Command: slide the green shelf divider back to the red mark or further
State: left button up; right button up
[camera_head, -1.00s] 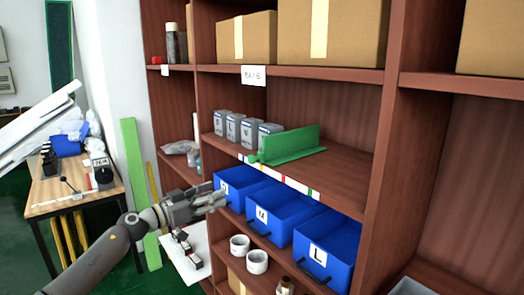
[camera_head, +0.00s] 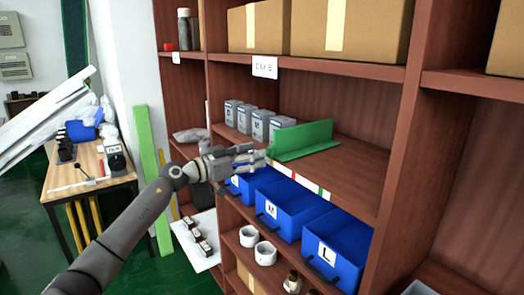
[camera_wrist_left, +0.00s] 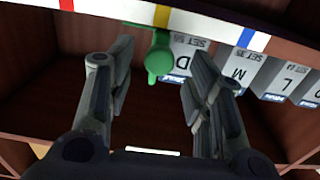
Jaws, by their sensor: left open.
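The green shelf divider (camera_head: 305,138) stands on the middle shelf, right of a row of grey boxes (camera_head: 262,122). My left gripper (camera_head: 263,157) is open at the divider's front end, at shelf-edge height. The gripper hides most of the divider's front knob in the head view. In the left wrist view the green knob (camera_wrist_left: 158,64) lies between the spread fingers, apart from both. A white strip (camera_head: 312,187) on the shelf's front edge carries coloured marks, including red and green. The gripper covers part of the strip. My right gripper is not in view.
Blue bins (camera_head: 296,208) sit on the shelf below, close under the gripper. Cardboard boxes (camera_head: 372,28) fill the shelf above. The middle shelf (camera_head: 350,178) is bare right of the divider. A wooden table (camera_head: 90,178) stands at the left.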

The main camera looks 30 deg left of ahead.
pick_arm(q)
jog(key=shift+x, duration=1.8)
grip_shut()
